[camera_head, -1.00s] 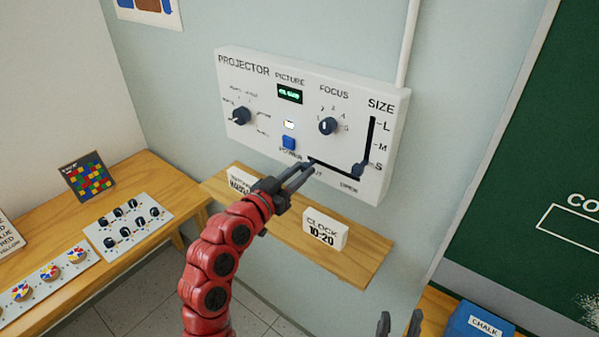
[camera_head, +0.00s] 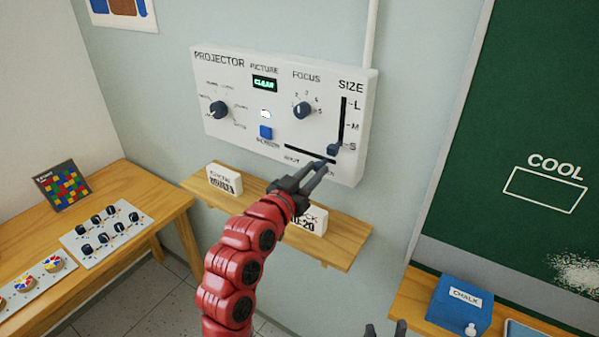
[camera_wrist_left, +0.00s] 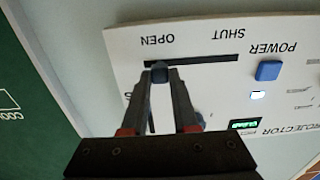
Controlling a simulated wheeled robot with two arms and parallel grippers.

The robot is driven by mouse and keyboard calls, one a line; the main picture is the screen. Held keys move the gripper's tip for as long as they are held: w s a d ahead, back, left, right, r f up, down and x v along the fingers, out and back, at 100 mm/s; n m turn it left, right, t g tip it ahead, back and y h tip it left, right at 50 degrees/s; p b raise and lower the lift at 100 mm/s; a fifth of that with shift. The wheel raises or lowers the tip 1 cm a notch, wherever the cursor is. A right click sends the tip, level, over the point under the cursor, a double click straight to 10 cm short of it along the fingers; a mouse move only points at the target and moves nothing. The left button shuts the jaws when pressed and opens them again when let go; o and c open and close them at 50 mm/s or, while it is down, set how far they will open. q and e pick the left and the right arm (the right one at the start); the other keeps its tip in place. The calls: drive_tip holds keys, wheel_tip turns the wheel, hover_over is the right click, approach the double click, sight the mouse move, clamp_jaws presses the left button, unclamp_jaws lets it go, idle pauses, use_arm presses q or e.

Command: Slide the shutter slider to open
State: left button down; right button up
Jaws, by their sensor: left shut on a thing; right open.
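The white projector panel (camera_head: 215,75) is on the wall. Its horizontal shutter slot (camera_head: 297,149) runs from SHUT at the left to OPEN at the right. My left gripper (camera_head: 326,163) is shut on the shutter slider at the slot's right end in the head view. The left wrist view, upside down, shows the dark slider knob (camera_wrist_left: 160,72) between the fingertips, beside the OPEN label (camera_wrist_left: 158,40). In the head view the fingers hide the knob and most of OPEN. My right gripper (camera_head: 385,329) is open and empty at the bottom edge.
The vertical SIZE slider (camera_head: 334,149) sits low, just above the left fingertips. A blue power button (camera_head: 265,132) and dark knobs are further left. A wooden shelf (camera_head: 335,245) with white signs is below the panel. A blue chalk box (camera_head: 459,303) stands at the lower right.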

use_arm(q)
drive_tip(key=shift+s+d+f, duration=0.15)
drive_tip(key=shift+d, duration=0.05)
drive_tip(key=c, duration=1.1)
unclamp_jaws()
drive_tip(key=shift+c, duration=0.2)
drive_tip(key=o, duration=0.5)
drive_tip(key=shift+s+d, duration=0.15)
drive_tip(key=shift+d, duration=0.05)
drive_tip(key=shift+c, duration=0.2)
drive_tip(key=shift+a, duration=0.2)
